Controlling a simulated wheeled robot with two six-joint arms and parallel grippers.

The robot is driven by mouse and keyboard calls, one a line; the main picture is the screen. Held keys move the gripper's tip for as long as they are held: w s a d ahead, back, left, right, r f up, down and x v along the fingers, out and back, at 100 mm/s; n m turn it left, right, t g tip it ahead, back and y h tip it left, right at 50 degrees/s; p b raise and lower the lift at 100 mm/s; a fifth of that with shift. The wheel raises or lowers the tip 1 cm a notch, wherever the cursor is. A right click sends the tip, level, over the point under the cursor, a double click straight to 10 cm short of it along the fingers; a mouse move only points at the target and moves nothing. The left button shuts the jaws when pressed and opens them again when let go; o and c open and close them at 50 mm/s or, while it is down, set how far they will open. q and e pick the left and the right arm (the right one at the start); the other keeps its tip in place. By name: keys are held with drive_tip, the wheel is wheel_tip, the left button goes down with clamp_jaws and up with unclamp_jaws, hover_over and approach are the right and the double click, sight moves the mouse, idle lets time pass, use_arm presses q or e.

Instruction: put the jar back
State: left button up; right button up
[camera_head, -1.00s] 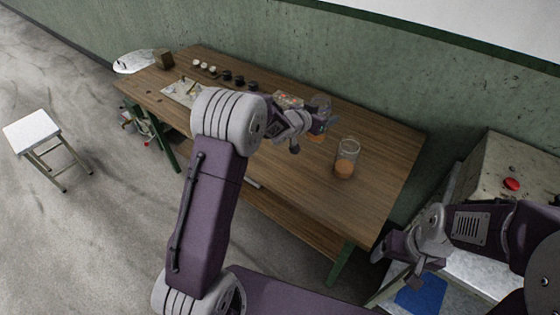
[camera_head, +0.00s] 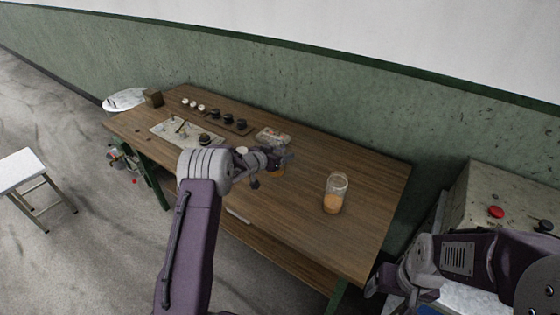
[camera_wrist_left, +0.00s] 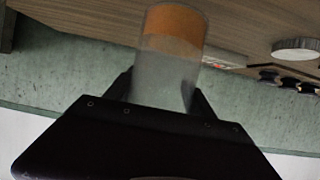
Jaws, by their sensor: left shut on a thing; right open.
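My left gripper (camera_head: 272,158) is over the middle of the wooden table, shut on a clear jar with orange contents. In the head view the gripper mostly hides this jar; a bit of its orange (camera_head: 277,173) shows below the fingers. In the left wrist view the held jar (camera_wrist_left: 170,60) sits between the two fingers, its orange end towards the tabletop. I cannot tell whether it touches the table. A second clear jar (camera_head: 336,193) with orange contents stands upright to the right of that gripper. My right gripper (camera_head: 382,282) is open, off the table's right front corner.
The wooden table (camera_head: 300,235) is bare at front right. A small clear box (camera_head: 273,136) lies behind the left gripper. Dark knobs (camera_head: 228,121), small white pieces (camera_head: 193,104) and a pale board (camera_head: 180,134) are further left. A machine with a red button (camera_head: 496,212) stands right.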

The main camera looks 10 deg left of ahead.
use_arm(q)
drive_tip(key=shift+f, duration=2)
drive_tip(key=shift+d+f, duration=0.1)
drive_tip(key=o, duration=1.7)
drive_tip(key=shift+r, duration=0.3)
drive_tip(key=v, duration=1.2)
drive_tip(key=shift+f+b, duration=0.2)
drive_tip(key=shift+b, duration=0.2)
drive_tip(key=shift+s, duration=0.15)
